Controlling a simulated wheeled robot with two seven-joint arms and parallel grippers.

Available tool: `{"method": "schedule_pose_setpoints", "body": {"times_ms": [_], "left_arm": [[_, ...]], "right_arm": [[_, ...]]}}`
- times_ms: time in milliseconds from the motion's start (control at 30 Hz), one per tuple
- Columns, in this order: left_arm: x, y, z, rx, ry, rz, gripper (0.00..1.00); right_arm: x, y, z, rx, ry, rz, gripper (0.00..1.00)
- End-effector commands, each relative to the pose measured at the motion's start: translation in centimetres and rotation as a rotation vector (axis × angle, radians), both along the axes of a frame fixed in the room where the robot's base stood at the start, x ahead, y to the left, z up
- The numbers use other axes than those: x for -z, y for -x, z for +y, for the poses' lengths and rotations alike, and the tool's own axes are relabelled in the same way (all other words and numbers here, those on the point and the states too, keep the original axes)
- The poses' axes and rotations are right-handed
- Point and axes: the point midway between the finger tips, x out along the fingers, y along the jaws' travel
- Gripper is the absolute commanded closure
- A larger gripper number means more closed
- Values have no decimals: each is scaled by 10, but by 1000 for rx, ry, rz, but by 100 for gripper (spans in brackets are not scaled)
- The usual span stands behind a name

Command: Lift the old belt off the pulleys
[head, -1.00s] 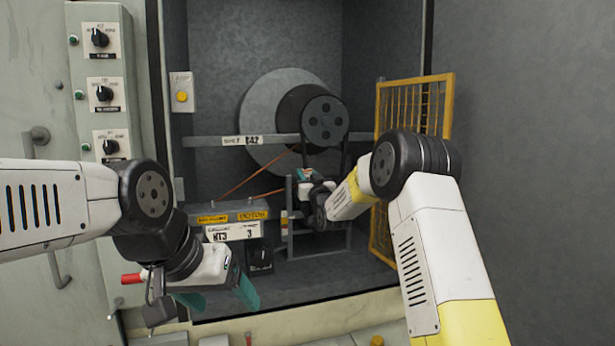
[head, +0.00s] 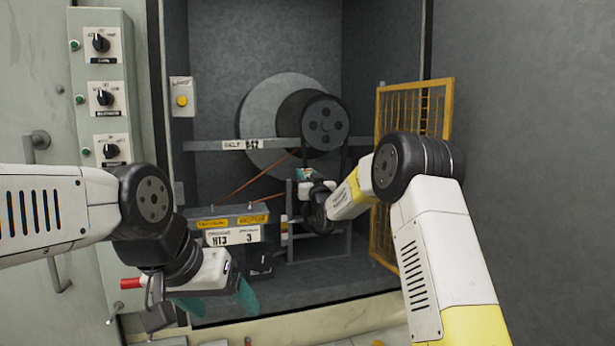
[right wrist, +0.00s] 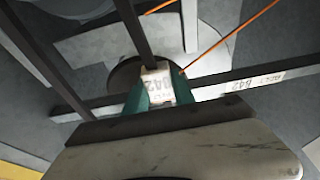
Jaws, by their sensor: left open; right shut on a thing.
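The upper pulley (head: 325,122) is a dark wheel with holes, in front of a large grey disc. My right gripper (head: 304,174) is below the upper pulley in the head view. In the right wrist view its teal fingers (right wrist: 158,97) are shut on that white belt piece. My left gripper (head: 217,300) is open and empty at the front, outside the housing. The lower pulley is not clearly visible behind my right arm.
A grey crossbar with a belt label (head: 242,145) spans the housing. Thin orange lines (head: 262,176) slant above the grey motor box (head: 232,222). A yellow mesh guard (head: 415,105) stands at the right. A switch panel (head: 103,90) is at the left.

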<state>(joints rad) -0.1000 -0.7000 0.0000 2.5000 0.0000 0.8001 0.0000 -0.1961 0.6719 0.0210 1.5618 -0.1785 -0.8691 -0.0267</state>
Motion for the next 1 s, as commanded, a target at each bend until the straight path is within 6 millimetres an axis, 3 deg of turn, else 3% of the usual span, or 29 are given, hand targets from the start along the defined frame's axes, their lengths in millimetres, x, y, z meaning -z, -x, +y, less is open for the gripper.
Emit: {"method": "schedule_pose_setpoints", "body": {"times_ms": [533, 1000], "left_arm": [[0, 0, 0, 0, 0, 0, 24], [0, 0, 0, 0, 0, 0, 24]], "right_arm": [[-1, 2, -1, 0, 0, -1, 100], [-1, 19, -7, 0, 0, -1, 100]]}}
